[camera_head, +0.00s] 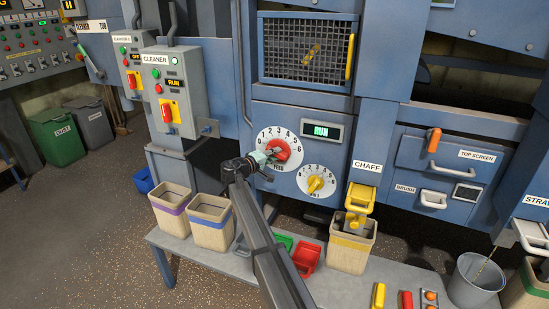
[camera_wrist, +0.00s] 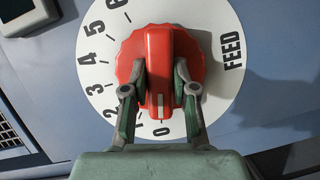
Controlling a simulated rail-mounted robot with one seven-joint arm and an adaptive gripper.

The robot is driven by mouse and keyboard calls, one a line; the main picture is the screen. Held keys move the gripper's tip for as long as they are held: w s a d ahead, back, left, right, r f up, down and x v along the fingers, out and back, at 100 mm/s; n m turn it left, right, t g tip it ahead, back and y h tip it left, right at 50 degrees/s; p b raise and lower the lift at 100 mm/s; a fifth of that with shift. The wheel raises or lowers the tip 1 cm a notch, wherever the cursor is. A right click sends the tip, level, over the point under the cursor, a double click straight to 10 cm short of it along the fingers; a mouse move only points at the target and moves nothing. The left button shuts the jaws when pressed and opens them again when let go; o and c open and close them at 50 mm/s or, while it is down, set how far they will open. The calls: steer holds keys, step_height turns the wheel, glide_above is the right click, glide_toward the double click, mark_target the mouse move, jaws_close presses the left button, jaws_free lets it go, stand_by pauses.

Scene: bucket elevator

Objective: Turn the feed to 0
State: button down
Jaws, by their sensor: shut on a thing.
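The FEED dial is a white round plate (camera_head: 263,138) with numbers from 0 to 6. It also shows in the wrist view (camera_wrist: 96,62), turned so that 0 is at the bottom. At its middle is the red feed knob (camera_head: 284,147), with a raised grip bar (camera_wrist: 160,58). The bar's white line is at its lower end and points down toward the 0 mark. My gripper (camera_wrist: 162,80) is shut on the bar, one finger on each side. In the head view my gripper (camera_head: 264,157) reaches the knob from the left and hides part of the dial.
A second dial with a yellow knob (camera_head: 316,184) is below right. A green display (camera_head: 321,131) reads RUN above it. The grey CLEANER box (camera_head: 180,90) is at left. A bench (camera_head: 190,246) with bins and a yellow CHAFF chute (camera_head: 360,197) stand below.

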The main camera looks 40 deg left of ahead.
steer(key=c, duration=0.9)
jaws_free()
steer(key=s, duration=0.8)
steer(key=s+r, duration=0.1)
steer(key=s, duration=0.3)
steer(key=shift+a, duration=0.35)
